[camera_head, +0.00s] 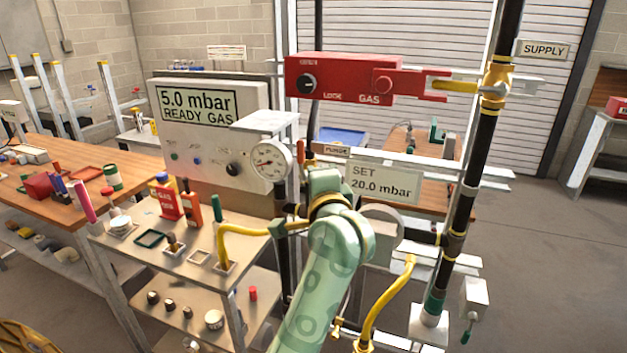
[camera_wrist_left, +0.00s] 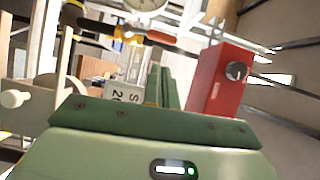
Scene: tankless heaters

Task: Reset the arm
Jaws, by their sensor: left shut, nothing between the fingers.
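My left arm (camera_head: 330,265), pale green with gold rings at the wrist, rises from the bottom middle of the head view. It bends in front of the SET 20.0 mbar sign (camera_head: 385,183); its gripper cannot be made out there. In the left wrist view my left gripper (camera_wrist_left: 164,72) has its dark green fingers together, with nothing between them. They point toward the gas rig. A red box with a black knob (camera_wrist_left: 236,71) stands to their right in that view, with a visible gap. My right gripper is in neither view.
The red GAS box (camera_head: 345,80) joins a yellow valve (camera_head: 495,82) on the black supply pipe (camera_head: 483,150). A round gauge (camera_head: 269,163), a yellow bent pipe (camera_head: 243,232) and a control panel (camera_head: 205,135) are close on the left. Bare floor (camera_head: 565,260) lies at right.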

